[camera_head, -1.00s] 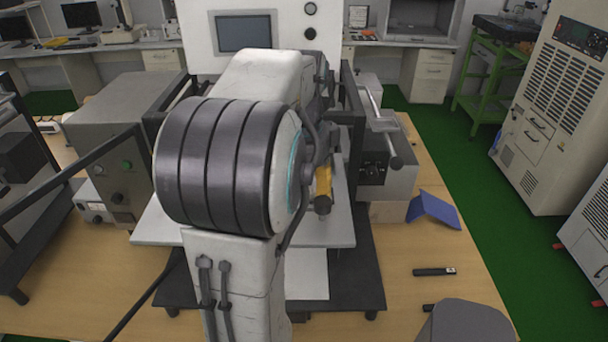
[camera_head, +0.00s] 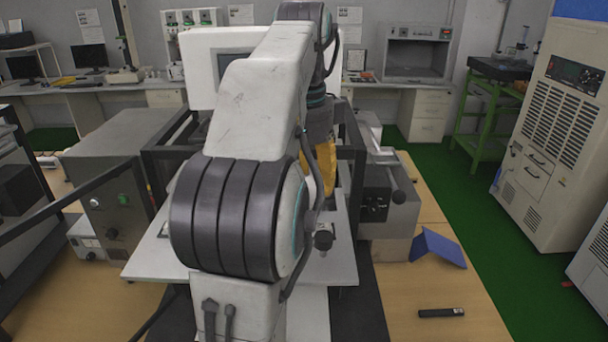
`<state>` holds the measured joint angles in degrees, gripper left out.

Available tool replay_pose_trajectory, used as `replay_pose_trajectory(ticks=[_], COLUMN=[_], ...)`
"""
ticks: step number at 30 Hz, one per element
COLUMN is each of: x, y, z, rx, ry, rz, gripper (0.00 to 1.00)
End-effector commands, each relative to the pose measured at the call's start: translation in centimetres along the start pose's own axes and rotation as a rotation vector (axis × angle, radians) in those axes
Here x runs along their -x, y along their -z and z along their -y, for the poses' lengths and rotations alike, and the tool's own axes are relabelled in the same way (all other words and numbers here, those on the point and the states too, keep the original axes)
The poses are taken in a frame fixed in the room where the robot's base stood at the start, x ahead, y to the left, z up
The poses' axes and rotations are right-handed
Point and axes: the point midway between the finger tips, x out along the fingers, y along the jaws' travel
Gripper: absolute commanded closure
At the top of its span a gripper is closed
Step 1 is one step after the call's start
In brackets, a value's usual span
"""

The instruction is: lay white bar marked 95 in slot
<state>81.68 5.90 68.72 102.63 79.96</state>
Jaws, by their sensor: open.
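My arm fills the middle of the view and hides much of the machine behind it. My gripper (camera_head: 324,155) shows only in part, as a yellow piece below the wrist, right of the arm and above the white plate (camera_head: 342,262). It is open; its fingertips are mostly hidden. I cannot make out the white bar marked 95 or the slot. They may be behind my arm.
A dark bar (camera_head: 441,313) with a small pale end lies on the wooden table (camera_head: 410,280). A blue angled piece (camera_head: 438,248) stands behind it. A grey box (camera_head: 115,190) is at left. Dark frame posts (camera_head: 353,160) flank the arm.

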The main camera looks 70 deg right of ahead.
Motion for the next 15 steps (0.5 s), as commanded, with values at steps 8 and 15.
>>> replay_pose_trajectory(ticks=[8,15], x=[1.4,1.7], y=[0.0,0.0], z=[0.0,0.0], rx=[0.0,0.0], ry=[0.0,-0.001], rz=[0.0,0.0], gripper=[0.48,0.48])
